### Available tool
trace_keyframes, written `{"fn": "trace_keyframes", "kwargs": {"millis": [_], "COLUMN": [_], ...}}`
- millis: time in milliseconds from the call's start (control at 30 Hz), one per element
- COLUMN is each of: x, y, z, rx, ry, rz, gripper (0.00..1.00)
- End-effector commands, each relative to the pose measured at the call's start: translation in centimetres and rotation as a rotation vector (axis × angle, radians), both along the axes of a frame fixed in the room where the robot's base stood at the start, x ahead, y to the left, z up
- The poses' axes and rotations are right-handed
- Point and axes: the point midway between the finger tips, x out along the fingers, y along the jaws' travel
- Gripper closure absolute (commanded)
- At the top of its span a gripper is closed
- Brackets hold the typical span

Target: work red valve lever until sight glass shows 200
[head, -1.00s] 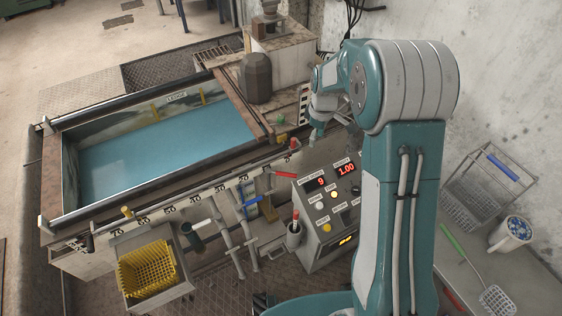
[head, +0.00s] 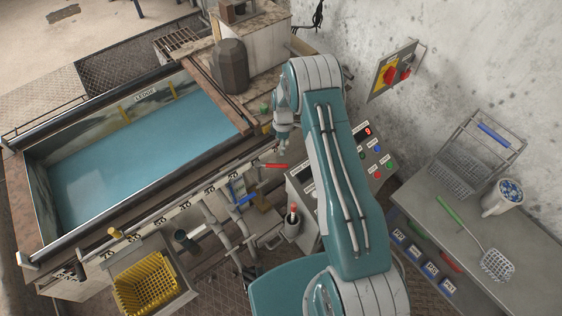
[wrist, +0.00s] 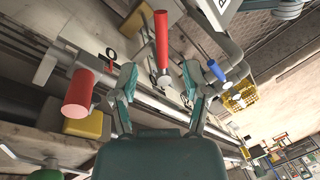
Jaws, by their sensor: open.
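The red valve lever (head: 276,166) sticks out to the right over the pipework in front of the blue tank (head: 140,140). In the wrist view the red lever (wrist: 161,40) stands ahead, in the gap between the fingers as seen. My gripper (head: 283,148) is just above the lever in the head view. In the wrist view my gripper (wrist: 160,78) has its two fingers spread wide with nothing held. No contact with the lever can be made out. I cannot make out a sight glass reading.
A red cylindrical knob (wrist: 78,95) is close to the left finger. A blue lever (head: 248,200) lies left of the red one. The control panel (head: 374,150) is partly behind my arm. A yellow basket (head: 146,285) sits front left; a bench (head: 530,245) stands right.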

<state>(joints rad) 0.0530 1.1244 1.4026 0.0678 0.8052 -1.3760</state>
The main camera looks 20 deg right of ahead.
Motion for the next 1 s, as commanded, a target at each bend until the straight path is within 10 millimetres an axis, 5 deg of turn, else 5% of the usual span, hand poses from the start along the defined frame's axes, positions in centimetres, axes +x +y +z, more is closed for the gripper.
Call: {"fn": "trace_keyframes", "kwargs": {"millis": [400,833,967,1000], "x": [-1.4,-1.6,-1.6,-1.6], "y": [0.6,0.6,0.6,0.6], "z": [-7.2,-8.5,-8.5,-8.5], "rx": [-0.001,-0.001,-0.001,-0.001], "ry": [0.002,0.000,0.000,0.000], "rz": [-0.001,0.000,0.000,0.000], "gripper": [0.41,0.41,0.94,1.00]}}
